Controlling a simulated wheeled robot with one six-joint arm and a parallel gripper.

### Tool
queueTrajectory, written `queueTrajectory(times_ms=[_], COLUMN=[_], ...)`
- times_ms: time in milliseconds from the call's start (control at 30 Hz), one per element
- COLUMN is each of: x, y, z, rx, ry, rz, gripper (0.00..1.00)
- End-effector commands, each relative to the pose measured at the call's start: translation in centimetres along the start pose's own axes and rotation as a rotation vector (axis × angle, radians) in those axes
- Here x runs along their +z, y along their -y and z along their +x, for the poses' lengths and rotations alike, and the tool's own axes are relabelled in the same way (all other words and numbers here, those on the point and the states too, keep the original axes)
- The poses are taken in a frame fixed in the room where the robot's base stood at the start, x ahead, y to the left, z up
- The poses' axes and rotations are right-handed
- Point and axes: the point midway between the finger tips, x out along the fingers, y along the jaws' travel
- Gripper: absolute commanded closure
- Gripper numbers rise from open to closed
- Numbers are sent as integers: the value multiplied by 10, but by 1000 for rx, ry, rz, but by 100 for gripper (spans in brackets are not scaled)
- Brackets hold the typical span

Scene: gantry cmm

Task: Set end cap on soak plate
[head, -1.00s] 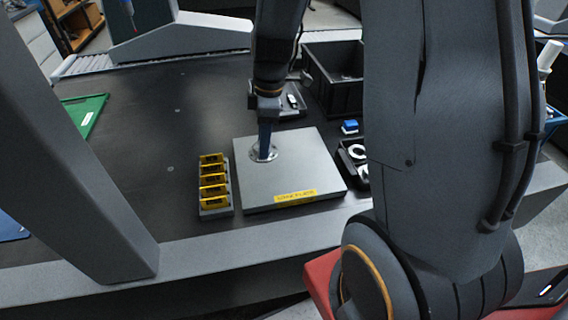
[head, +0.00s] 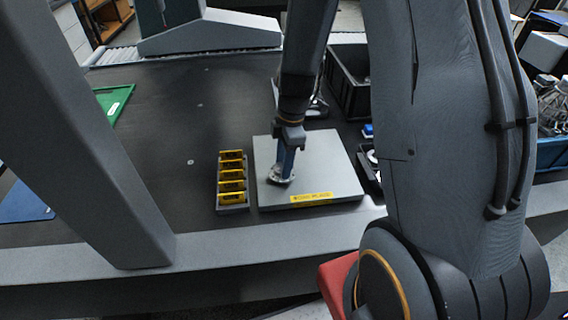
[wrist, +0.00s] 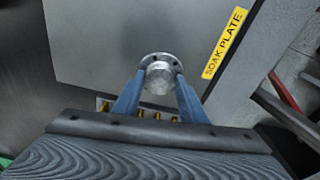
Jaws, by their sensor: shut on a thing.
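The end cap (head: 281,177) is a silvery metal part with a round, holed flange. It is in my gripper (head: 284,172), over the left part of the soak plate (head: 330,165). In the wrist view the end cap (wrist: 160,75) sits between the blue fingers of my gripper (wrist: 160,80), which are shut on it. The soak plate (wrist: 110,40) is a flat grey slab with a yellow "SOAK PLATE" label (wrist: 224,43). The cap is close to the plate's top, but I cannot tell whether it touches.
A rack of several yellow blocks (head: 232,185) stands just left of the plate. A black bin (head: 348,85) is behind it, and a dark tray and blue item are to its right. A grey gantry column (head: 85,130) rises at left. The dark table between is clear.

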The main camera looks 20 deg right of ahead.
Motion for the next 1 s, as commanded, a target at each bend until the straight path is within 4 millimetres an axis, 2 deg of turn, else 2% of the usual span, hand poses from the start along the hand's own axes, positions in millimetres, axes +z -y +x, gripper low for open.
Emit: queueTrajectory(times_ms=[100,500,533,633,1000], x=[1,2,2,2,1], y=[0,0,0,0,0], z=[8,13,12,12,9], rx=[-1,1,0,0,0], ry=[0,0,0,0,0], rz=[1,1,1,1,1], gripper=[90,90,58,43,43])
